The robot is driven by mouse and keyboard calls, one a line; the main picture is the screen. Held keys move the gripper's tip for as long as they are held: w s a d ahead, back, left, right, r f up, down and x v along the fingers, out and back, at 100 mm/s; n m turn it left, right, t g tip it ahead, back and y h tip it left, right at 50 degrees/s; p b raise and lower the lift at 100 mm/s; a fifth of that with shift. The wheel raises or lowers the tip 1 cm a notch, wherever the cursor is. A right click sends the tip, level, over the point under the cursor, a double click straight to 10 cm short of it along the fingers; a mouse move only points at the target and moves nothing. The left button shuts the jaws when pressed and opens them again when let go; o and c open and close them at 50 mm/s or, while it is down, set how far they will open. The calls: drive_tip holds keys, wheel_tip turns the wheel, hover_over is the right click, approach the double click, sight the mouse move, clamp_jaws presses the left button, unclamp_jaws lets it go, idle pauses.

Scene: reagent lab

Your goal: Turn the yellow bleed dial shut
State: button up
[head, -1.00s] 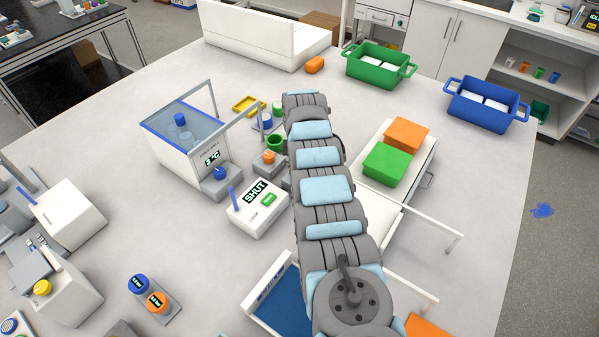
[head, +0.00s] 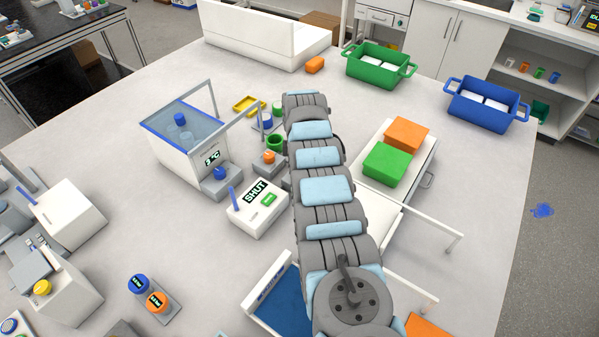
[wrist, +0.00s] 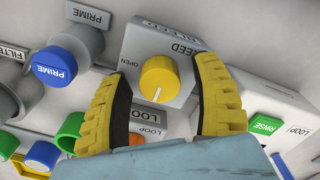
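The yellow bleed dial (wrist: 160,80) is on a light box labelled BLEED in the wrist view. Its white pointer line points toward the bottom of the picture, and the word OPEN stands to its left. My gripper (wrist: 162,70) is open, with one yellow-padded finger on each side of the dial. A gap shows between the dial and both fingers, so it is not gripped. In the head view my arm hides my gripper and I cannot make out the bleed dial there.
In the head view, a white box with a SHUT display (head: 257,191) stands left of my arm.

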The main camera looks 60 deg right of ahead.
wheel_tip(320, 180, up, 12)
idle(0.8)
idle(0.5)
